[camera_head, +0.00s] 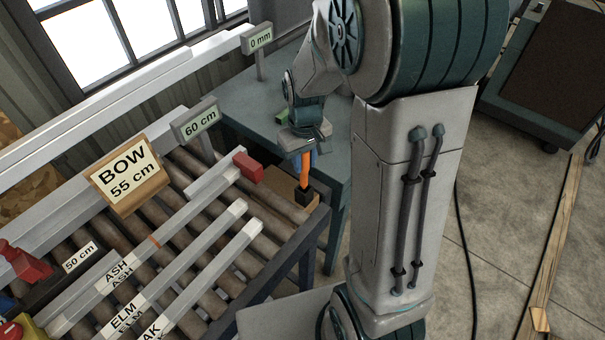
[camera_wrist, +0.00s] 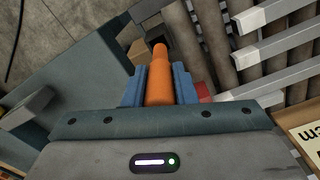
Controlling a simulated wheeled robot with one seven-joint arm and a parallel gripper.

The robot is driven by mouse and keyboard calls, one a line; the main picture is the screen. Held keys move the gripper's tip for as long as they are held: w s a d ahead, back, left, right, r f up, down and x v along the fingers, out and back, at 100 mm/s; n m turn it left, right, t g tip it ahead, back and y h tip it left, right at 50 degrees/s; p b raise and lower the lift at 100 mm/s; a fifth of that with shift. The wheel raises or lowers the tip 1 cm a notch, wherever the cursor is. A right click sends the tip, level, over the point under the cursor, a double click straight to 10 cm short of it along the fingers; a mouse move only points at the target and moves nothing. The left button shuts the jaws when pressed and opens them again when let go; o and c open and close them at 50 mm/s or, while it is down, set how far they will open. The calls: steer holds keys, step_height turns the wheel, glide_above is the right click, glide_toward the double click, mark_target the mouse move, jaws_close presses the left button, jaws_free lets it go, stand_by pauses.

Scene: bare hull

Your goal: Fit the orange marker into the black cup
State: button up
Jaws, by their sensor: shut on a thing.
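My gripper (camera_head: 304,146) points down over the corner of the roller table and is shut on the orange marker (camera_head: 304,172). The marker hangs nearly upright; in the wrist view the marker (camera_wrist: 158,82) sits between the two blue-grey fingers. The small black cup (camera_head: 306,197) stands at the near end of a wooden block on the table's corner. In the head view the marker's lower end meets the cup's top; I cannot tell whether it is inside or just above or behind the rim.
The wooden block (camera_head: 278,192) lies beside a red block (camera_head: 248,166) on a rail end. Several labelled grey bars lie across the rollers to the left. A "BOW 55 cm" sign (camera_head: 131,178) stands further left. A teal table (camera_head: 240,98) is behind.

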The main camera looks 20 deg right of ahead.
mark_target(304, 186)
steer(key=shift+f, duration=2.6)
steer(key=shift+f, duration=0.15)
steer(key=o, duration=1)
